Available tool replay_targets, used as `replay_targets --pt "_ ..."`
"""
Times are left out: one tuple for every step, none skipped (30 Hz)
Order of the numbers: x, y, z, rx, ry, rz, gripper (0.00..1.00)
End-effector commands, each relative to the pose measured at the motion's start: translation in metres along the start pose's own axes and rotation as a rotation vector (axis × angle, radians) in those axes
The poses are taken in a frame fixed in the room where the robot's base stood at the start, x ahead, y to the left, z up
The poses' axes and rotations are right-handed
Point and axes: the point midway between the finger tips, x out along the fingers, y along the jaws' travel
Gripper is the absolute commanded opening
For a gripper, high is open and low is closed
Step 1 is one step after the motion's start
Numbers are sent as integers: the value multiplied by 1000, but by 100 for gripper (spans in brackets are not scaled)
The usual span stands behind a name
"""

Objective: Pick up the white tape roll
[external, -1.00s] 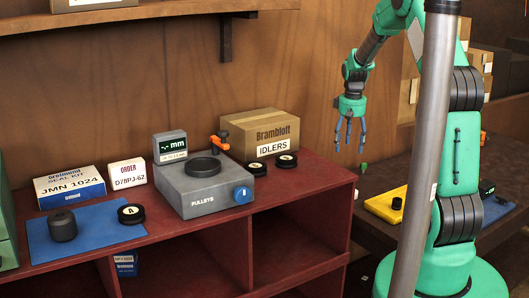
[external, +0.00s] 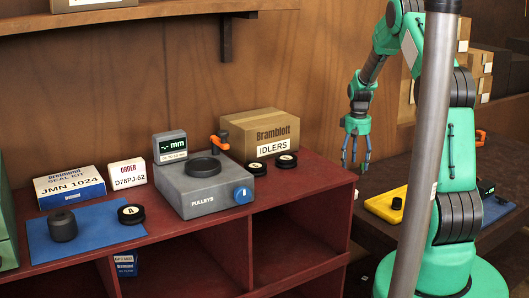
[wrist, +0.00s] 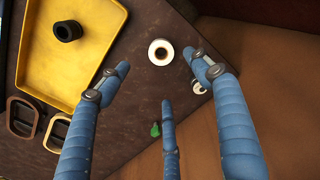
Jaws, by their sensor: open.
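A white ring-shaped roll (wrist: 152,52), which looks like the tape roll, lies on the dark brown table top in the wrist view. My gripper (wrist: 158,74) is open and empty above the table, its blue fingers spread with the roll between and just beyond the left and right fingertips. A second white round item (wrist: 197,88) is partly hidden by the right finger. In the external view my gripper (external: 355,163) hangs fingers down over the table behind the red shelf.
A yellow tray (wrist: 85,85) holding a black cylinder (wrist: 67,31) lies left of the roll. A small green piece (wrist: 155,130) lies near the middle finger. The table edge and a brown panel are at right.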

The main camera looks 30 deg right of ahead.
Motion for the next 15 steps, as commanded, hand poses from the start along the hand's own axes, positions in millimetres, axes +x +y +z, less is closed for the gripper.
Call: replay_targets --pt "7 0 0 0 -2 -1 65" --pt "10 0 0 0 -2 -1 65" --pt "16 0 1 0 -2 -1 65" --pt "20 0 1 0 -3 -1 65" --pt "25 0 1 0 -3 -1 65" --pt "31 0 1 0 -3 -1 65" --pt "36 0 1 0 -2 -1 65" --pt "40 0 1 0 -2 -1 65" --pt "47 0 1 0 -3 -1 65" --pt "51 0 1 0 -3 -1 65" --pt "56 0 1 0 -3 -1 65" --pt "61 0 1 0 -2 -1 65" --pt "64 0 1 0 -2 -1 65" --pt "67 0 1 0 -2 -1 65" --pt "70 0 1 0 -2 -1 65"
